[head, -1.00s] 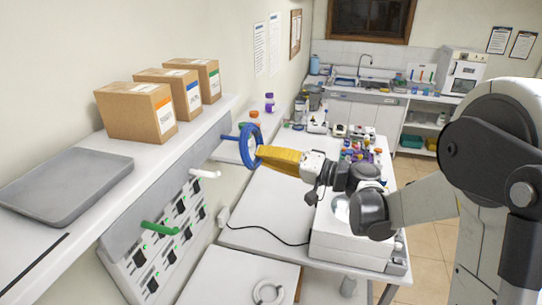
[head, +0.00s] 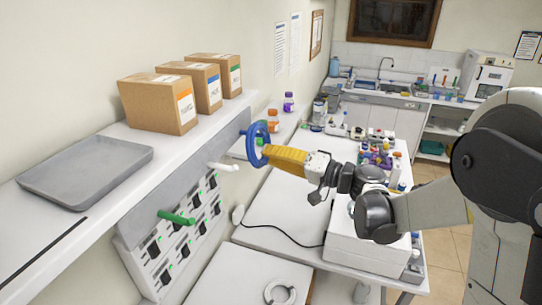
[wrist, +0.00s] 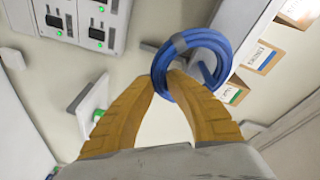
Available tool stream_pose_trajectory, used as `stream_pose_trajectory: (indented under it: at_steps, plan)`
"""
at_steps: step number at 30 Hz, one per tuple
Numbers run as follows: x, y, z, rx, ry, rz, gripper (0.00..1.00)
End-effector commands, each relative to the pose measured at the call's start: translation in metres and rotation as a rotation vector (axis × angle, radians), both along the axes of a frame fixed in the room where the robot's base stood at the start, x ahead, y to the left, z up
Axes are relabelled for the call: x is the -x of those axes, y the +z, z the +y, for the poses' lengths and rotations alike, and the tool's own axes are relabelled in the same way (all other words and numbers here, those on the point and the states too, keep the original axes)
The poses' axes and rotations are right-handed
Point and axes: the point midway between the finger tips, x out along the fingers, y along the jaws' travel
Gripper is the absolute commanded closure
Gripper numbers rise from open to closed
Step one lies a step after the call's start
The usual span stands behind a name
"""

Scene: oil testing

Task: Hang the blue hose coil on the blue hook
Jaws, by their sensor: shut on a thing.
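The blue hose coil (head: 251,147) is a ring held upright beside the wall panel in the head view. My gripper (head: 267,151), with yellow fingers, is shut on the coil's near side. In the wrist view the coil (wrist: 222,50) with its grey band is at the fingertips (wrist: 172,82). A small blue part of the blue hook (head: 243,132) shows just left of the coil in the head view. In the wrist view a short blue bar (wrist: 207,74) shows in the ring's opening. I cannot tell whether the hook passes through the ring.
A white hook (head: 222,166) and a green hook (head: 177,217) stick out from the panel nearby. Above is a shelf with several boxes (head: 157,103) and a grey tray (head: 87,172). A white coil (head: 280,291) lies on the bench below.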

Motion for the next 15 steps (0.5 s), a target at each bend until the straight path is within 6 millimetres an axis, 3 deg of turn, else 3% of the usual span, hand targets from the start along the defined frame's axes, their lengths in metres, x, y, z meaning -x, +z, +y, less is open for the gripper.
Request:
stream_pose_trajectory:
  at_steps: [10,11,12,15]
  plan:
    - [-0.0001,0.0002,-0.0001,0.000,0.000,0.000,1.00]
    - [-0.0001,0.0002,-0.0001,0.000,0.000,0.000,0.78]
    - [-0.0001,0.0002,-0.0001,0.000,0.000,0.000,0.65]
    - [0.0000,0.0001,-0.0001,0.000,0.000,0.000,0.62]
